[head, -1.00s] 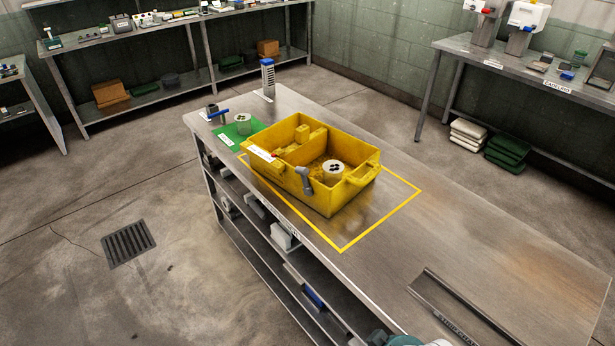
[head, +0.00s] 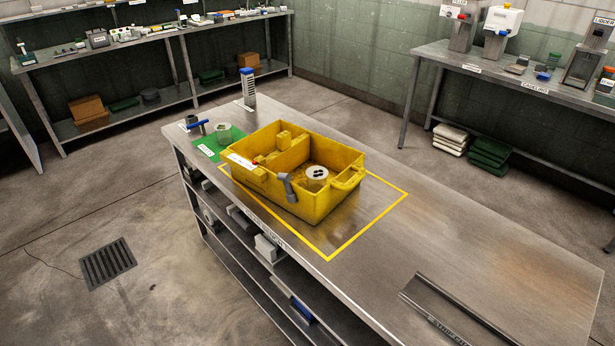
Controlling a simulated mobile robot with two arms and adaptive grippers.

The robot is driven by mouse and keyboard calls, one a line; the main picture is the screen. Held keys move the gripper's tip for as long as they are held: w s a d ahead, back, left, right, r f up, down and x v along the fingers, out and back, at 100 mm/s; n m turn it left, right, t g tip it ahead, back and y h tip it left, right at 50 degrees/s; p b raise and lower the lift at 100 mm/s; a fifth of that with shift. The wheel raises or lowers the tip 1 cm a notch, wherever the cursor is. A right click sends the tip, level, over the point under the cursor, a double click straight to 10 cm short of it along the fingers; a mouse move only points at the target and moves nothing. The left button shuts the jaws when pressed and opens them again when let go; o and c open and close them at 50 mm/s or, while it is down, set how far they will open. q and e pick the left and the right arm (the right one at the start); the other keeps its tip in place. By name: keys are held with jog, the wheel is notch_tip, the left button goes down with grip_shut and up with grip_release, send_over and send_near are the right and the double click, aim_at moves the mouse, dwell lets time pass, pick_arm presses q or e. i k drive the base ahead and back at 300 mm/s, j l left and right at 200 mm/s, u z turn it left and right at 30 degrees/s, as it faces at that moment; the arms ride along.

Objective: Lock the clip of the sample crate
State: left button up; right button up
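The yellow sample crate (head: 318,207) stands on the metal table, inside a yellow outlined rectangle. It is open at the top and has a divider across the inside. A grey clip (head: 287,187) sits at the crate's front wall, its upper end near the rim; I cannot tell whether it is locked. A white round piece with dark holes (head: 316,173) stands in the right compartment. A white label and a small red part are on the left rim. Neither of my grippers is in view.
The metal table (head: 470,248) is clear right of the crate, apart from a dark angled rail (head: 455,312). A green mat (head: 207,149) with a pale cylinder (head: 223,132) lies left of the crate. A slotted stand (head: 248,88) is behind. Shelves and benches line the walls.

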aim_at(286, 178)
jog(key=i+j+z, duration=0.1)
jog(key=z, duration=0.3)
jog(key=i+j+z, duration=0.1)
jog(key=j+z, duration=0.45)
jog(key=z, duration=0.25)
